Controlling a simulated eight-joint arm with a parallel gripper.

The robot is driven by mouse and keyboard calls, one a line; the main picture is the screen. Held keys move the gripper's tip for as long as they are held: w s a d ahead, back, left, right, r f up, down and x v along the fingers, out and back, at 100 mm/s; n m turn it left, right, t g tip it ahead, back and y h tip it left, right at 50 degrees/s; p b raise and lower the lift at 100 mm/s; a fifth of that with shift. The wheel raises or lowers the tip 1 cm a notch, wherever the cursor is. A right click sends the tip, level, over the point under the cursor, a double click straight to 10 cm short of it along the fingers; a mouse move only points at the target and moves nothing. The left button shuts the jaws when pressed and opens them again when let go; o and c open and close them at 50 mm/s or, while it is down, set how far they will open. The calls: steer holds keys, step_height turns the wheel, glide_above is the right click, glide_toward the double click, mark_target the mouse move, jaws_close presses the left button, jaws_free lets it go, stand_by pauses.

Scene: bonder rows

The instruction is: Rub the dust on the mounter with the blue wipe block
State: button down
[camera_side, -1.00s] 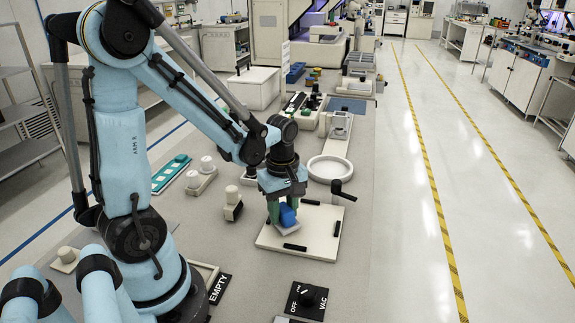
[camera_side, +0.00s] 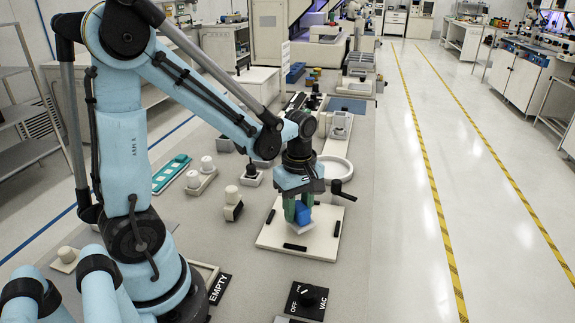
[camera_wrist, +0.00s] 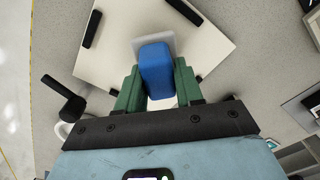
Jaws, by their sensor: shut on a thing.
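The blue wipe block (camera_side: 303,215) is upright between the green fingers of my gripper (camera_side: 302,211), which are shut on its sides. It has a pale flat pad (camera_side: 299,227) at its lower end. In the wrist view the blue block (camera_wrist: 155,68) shows between the fingertips (camera_wrist: 158,85), with its grey pad (camera_wrist: 158,44) beyond. The mounter appears to be the cream square plate (camera_side: 273,236) with black bars along its edges. The block is over the plate's middle; I cannot tell whether the pad touches it. I cannot make out any dust.
A black-knobbed lever (camera_side: 343,190) stands at the plate's back right, near a white ring (camera_side: 330,168). A small cream-knobbed block (camera_side: 233,203) stands left of the plate. A VAC switch (camera_side: 308,297) and an EMPTY label (camera_side: 220,289) lie in front.

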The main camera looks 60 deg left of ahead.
steer(key=shift+r, duration=2.35)
steer(key=shift+r, duration=1.5)
